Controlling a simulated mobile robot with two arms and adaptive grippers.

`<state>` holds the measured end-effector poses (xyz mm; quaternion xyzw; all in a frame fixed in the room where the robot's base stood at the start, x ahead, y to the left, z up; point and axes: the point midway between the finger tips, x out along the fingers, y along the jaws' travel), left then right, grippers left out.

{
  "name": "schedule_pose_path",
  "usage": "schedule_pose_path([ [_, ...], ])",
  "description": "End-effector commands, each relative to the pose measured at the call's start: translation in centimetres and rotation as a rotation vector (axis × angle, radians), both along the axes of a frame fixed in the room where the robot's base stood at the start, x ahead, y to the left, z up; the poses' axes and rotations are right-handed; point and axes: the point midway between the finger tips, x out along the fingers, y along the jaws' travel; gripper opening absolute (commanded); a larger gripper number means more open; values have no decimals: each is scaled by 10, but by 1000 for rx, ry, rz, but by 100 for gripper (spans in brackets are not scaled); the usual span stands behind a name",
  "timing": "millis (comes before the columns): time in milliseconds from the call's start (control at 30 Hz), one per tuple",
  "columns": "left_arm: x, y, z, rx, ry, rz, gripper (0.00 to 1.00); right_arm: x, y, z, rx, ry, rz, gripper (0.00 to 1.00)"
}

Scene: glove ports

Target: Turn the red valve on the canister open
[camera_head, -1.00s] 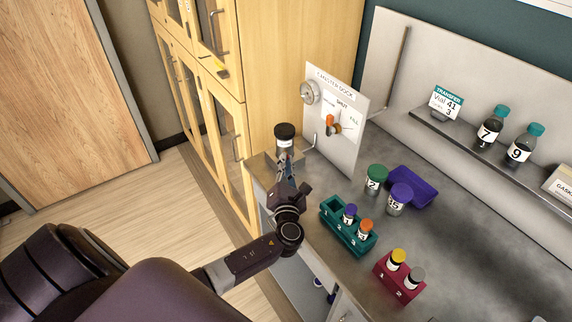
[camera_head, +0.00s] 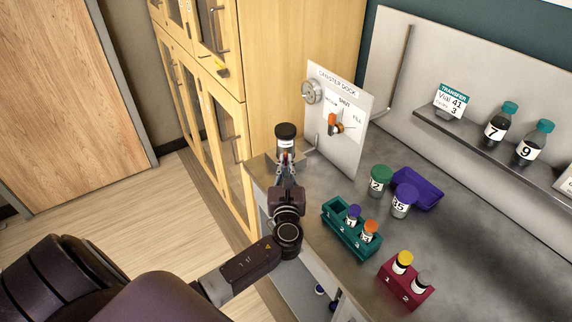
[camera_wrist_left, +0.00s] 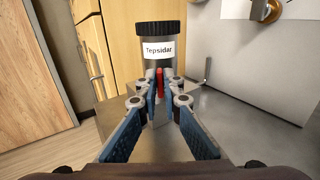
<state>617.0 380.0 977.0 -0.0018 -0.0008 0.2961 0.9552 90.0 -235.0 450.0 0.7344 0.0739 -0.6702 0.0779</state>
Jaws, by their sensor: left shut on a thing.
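The canister (camera_head: 286,138) stands upright at the near left corner of the counter. In the left wrist view the canister (camera_wrist_left: 159,55) has a black ribbed lid and a white label reading "Tepsidar". Its red valve (camera_wrist_left: 160,82) shows as a narrow upright red piece low on its front. A little red of the valve also shows in the head view. My left gripper (camera_wrist_left: 160,93) is shut on the red valve, its fingertips on either side of it. In the head view my left gripper (camera_head: 286,168) reaches the canister from the front. My right gripper is not in view.
Behind the canister stands a white "Canister Dock" panel (camera_head: 349,97) with an orange-handled knob (camera_head: 335,124). A teal rack (camera_head: 341,232), a red rack (camera_head: 395,284), a purple tray (camera_head: 425,190) and capped jars stand on the counter at right. A wooden cabinet (camera_head: 235,160) is at left.

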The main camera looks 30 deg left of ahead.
Motion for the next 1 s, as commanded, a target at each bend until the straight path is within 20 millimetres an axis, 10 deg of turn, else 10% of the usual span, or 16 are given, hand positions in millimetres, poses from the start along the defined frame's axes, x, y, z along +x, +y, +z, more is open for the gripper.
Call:
schedule_pose_path([
  [467,-1,0,-2,-12,-3,-1,0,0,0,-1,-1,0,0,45],
  [633,0,0,-1,-11,-4,0,23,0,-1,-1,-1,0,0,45],
  [1000,-6,-5,-1,-10,-5,-2,23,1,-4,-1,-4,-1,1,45],
])
